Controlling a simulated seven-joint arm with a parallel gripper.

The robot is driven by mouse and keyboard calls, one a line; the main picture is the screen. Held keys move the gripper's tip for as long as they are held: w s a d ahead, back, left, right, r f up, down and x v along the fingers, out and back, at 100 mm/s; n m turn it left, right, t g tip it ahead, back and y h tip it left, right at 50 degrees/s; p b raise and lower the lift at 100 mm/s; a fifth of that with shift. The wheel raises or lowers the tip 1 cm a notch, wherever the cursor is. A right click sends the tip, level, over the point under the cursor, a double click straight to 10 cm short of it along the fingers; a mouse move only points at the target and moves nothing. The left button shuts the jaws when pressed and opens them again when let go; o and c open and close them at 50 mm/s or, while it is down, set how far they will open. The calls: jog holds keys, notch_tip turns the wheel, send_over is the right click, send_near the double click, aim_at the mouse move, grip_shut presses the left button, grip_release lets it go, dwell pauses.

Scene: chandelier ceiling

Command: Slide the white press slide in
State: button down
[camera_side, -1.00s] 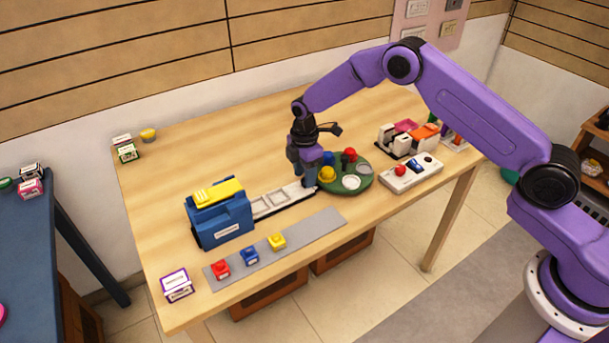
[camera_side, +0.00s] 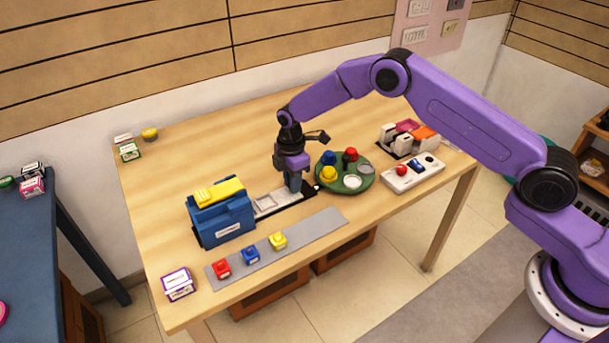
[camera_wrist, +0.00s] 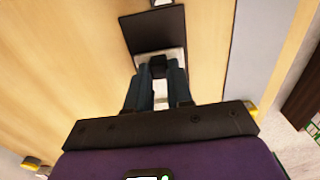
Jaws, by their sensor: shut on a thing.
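The white press slide (camera_side: 266,203) lies on a dark track (camera_side: 307,188), partly inside the blue press (camera_side: 222,222) with the yellow top (camera_side: 220,191). A stretch of slide with a square recess still shows outside the press. My gripper (camera_side: 293,187) points down at the slide's right end, on the side away from the press. In the wrist view my gripper (camera_wrist: 160,66) is shut on a small dark knob (camera_wrist: 158,62) on the white slide. Bare dark track shows beyond it. The slide's far end is hidden inside the press.
A green round tray (camera_side: 345,186) with coloured pieces stands just right of the track. A grey strip (camera_side: 312,233) with red, blue and yellow blocks lies in front. A white control box (camera_side: 413,174) is farther right. The table behind the track is clear.

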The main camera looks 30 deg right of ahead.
aim_at(277, 198)
jog(key=a, duration=0.5)
jog(key=c, duration=1)
grip_release()
jog(key=shift+d, duration=0.1)
jog(key=shift+r, duration=0.1)
notch_tip(277, 198, up, 17)
jog(key=shift+r, duration=0.15)
